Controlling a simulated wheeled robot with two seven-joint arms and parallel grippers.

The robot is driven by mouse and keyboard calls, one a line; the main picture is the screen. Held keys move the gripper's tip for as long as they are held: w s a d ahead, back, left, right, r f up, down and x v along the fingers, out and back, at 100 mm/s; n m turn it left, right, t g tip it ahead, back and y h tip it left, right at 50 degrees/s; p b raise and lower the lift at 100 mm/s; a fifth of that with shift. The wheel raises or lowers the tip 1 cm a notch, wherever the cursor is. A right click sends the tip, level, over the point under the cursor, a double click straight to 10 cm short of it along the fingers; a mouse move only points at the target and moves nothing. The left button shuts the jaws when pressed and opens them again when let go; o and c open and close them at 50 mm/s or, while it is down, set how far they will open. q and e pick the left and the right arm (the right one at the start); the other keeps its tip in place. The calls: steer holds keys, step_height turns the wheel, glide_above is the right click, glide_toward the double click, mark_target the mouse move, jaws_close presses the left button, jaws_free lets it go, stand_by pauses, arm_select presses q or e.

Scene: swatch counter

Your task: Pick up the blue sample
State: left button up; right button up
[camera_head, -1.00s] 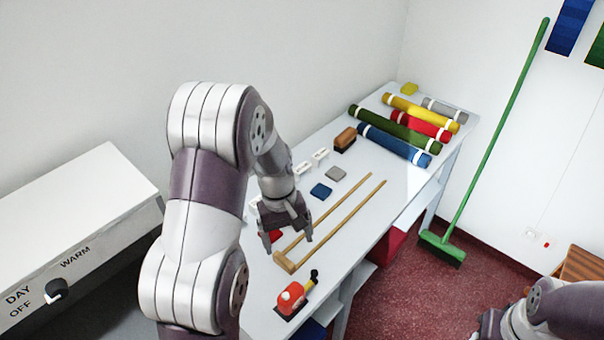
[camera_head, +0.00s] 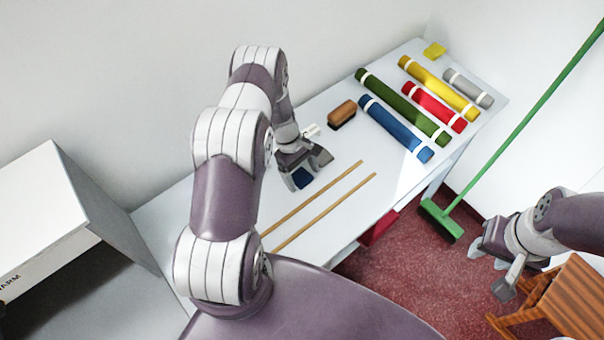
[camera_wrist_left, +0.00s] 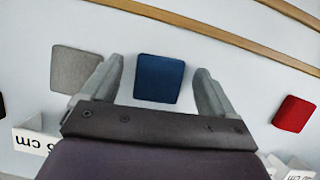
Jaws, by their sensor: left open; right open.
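The blue sample (camera_wrist_left: 158,78) is a flat square with rounded corners. In the left wrist view it lies between the two open fingers of my left gripper (camera_wrist_left: 159,66), with a gap on each side. In the head view the sample (camera_head: 303,179) shows partly, framed by my left gripper (camera_head: 308,178) over the counter. I cannot tell how high the fingers are above the counter. My right gripper (camera_head: 491,271) is open and empty, off to the right, away from the counter.
A grey sample (camera_wrist_left: 74,70) lies just outside the left finger, and a red sample (camera_wrist_left: 294,114) further right. Wooden rails (camera_head: 322,198) run along the counter (camera_head: 345,228). A brown block (camera_head: 342,115) and fabric rolls (camera_head: 394,128) lie further back. A green broom (camera_head: 441,219) leans beyond.

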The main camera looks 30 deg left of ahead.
arm_select(q)
steer(key=shift+f, duration=0.1)
steer(key=c, duration=0.4)
steer(key=shift+a, duration=0.1)
steer(key=c, duration=0.7)
